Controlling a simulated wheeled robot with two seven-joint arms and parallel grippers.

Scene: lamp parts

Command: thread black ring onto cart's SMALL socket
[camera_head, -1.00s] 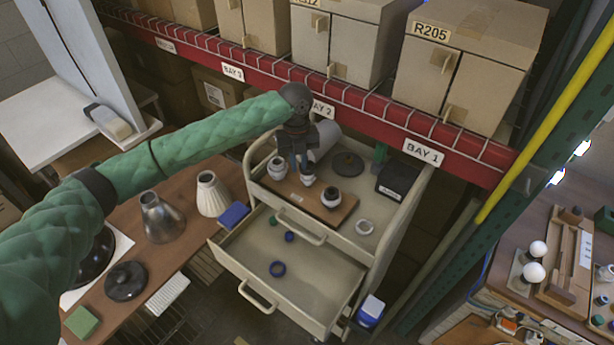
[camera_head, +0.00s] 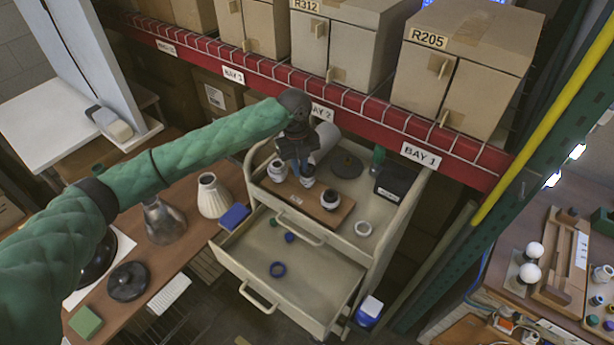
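My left gripper (camera_head: 302,167) points down over the cart's top, at the middle of three white sockets on a brown board (camera_head: 296,198). This middle socket (camera_head: 308,181) looks the smallest; the fingers hide part of its top. My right gripper is out of view.
A white ring (camera_head: 363,228), a dark disc (camera_head: 347,165) and a black box (camera_head: 391,183) are on the cart top. The red shelf beam (camera_head: 375,120) runs close behind.

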